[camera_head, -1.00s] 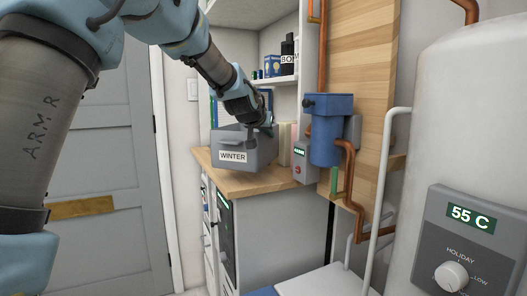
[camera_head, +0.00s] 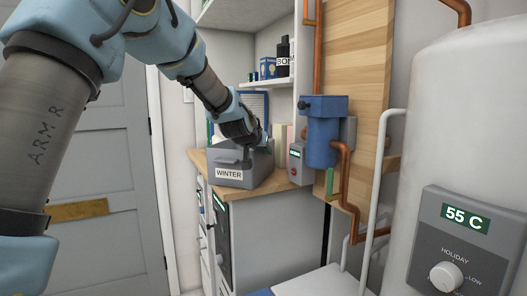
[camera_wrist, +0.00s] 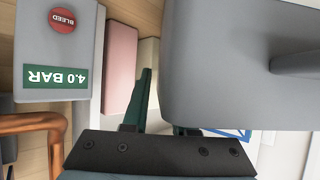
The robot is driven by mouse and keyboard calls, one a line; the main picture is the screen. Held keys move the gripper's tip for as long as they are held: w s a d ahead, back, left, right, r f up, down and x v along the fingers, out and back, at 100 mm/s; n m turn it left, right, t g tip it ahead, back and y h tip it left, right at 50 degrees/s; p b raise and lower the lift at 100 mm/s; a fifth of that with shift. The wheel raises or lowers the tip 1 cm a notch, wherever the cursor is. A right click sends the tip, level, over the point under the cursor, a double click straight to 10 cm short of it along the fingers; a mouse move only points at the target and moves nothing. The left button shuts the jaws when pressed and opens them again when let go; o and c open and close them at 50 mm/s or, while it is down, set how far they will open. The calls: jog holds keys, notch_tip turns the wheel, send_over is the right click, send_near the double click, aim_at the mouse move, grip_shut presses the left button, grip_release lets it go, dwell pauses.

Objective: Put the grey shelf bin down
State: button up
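The grey shelf bin (camera_head: 258,170), labelled WINTER, is on the wooden counter (camera_head: 208,163), near its front left part. Its underside looks to be down on the wood. My gripper (camera_head: 257,146) is at the bin's upper right side and appears shut on it. In the wrist view the bin (camera_wrist: 225,65) fills the upper right. One dark green finger (camera_wrist: 147,98) shows beside the bin's edge. The other finger is mostly hidden behind the bin, so the grip itself is not fully seen.
A grey box reading 4.0 BAR (camera_wrist: 57,70) stands close to the right of the bin, with pink (camera_wrist: 120,62) and cream blocks between. Blue pump (camera_head: 322,130) and copper pipes are farther right. A shelf with bottles is above. The door is left.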

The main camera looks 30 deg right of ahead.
jog(key=shift+o, duration=0.4)
jog(key=shift+r, duration=0.15)
jog(key=b+v, duration=0.2)
jog(key=v, duration=1)
jog(key=shift+a, duration=0.1)
